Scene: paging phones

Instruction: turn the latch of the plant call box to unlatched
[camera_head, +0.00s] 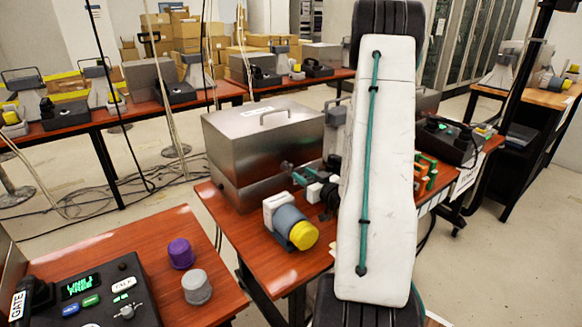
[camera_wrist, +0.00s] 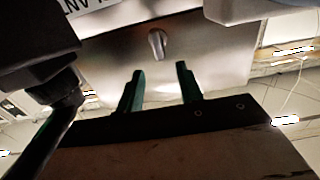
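A grey metal box (camera_head: 255,150) with a lid handle stands on the middle table, likely the plant call box; its label is too small to read in the head view. In the wrist view a bare metal face (camera_wrist: 215,60) carries a small latch knob (camera_wrist: 157,44), roughly upright with a slight tilt. My gripper (camera_wrist: 160,85) has two green fingers apart, with nothing between them. The knob shows beyond the fingertips, roughly centred between them, and looks apart from them. In the head view my gripper (camera_head: 293,173) is small beside the box's right side; the latch is hidden there.
A grey-blue cylinder with a yellow cap (camera_head: 295,227) lies on the middle table near my wrist. A dark phone console (camera_head: 85,295), a purple knob (camera_head: 180,252) and a grey knob (camera_head: 196,287) are on the near-left table. My pale arm link covers the table's right part.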

